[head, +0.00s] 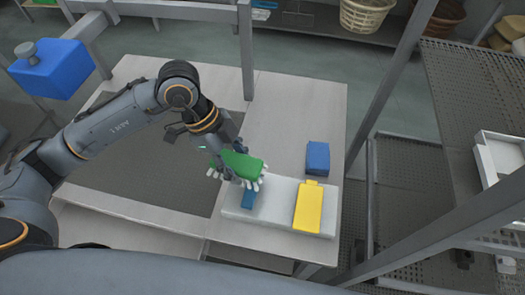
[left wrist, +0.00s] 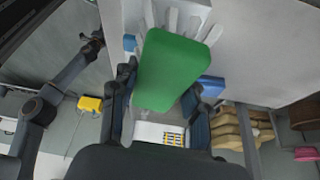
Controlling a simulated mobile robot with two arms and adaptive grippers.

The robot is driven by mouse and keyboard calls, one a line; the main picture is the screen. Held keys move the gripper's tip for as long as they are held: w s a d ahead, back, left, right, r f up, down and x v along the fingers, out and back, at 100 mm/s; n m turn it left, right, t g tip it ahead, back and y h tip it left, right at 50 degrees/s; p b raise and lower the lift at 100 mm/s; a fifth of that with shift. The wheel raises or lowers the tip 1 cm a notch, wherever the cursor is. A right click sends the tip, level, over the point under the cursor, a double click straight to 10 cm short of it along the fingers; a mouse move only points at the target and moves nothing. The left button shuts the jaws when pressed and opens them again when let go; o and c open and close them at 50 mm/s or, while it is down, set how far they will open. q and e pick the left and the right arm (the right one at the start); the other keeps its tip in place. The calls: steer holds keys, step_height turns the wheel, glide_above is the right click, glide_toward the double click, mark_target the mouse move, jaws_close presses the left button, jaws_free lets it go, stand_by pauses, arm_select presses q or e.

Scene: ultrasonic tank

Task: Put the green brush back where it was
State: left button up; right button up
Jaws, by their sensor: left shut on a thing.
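The green brush (head: 242,164), with pale bristles, is in my left gripper (head: 232,172), above the left part of the light grey tray (head: 278,218). In the left wrist view the green back of the brush (left wrist: 172,68) lies between the two dark fingers of the gripper (left wrist: 163,100), bristles showing past its far end. On the tray, a yellow brush (head: 308,207) lies at the right and a blue item (head: 248,199) sits just below the held brush, partly hidden. A dark arm at the left of the wrist view, probably my right, ends in a gripper (left wrist: 92,43) too small to read.
A blue block (head: 318,157) lies on the table just behind the tray. A grey post (head: 246,50) rises behind my left gripper. A metal rack (head: 445,185) stands to the right.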

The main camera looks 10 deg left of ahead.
arm_select(q)
steer(key=shift+w+d+n, duration=0.1)
steer(key=shift+n, duration=0.5)
steer(key=w+d+f+p, duration=0.2)
steer(key=w+f+p, duration=0.15)
steer(key=w, duration=0.55)
glide_above(267, 155)
steer(key=s+a, duration=0.1)
step_height(267, 155, down, 5)
steer(key=shift+a+f, duration=0.15)
steer(key=shift+w+f+p, duration=0.3)
steer(key=shift+f, duration=0.1)
step_height(267, 155, down, 3)
steer(key=shift+w+r, duration=0.1)
steer(key=shift+w, duration=0.05)
steer(key=shift+f, duration=0.3)
steer(key=o, duration=1.1)
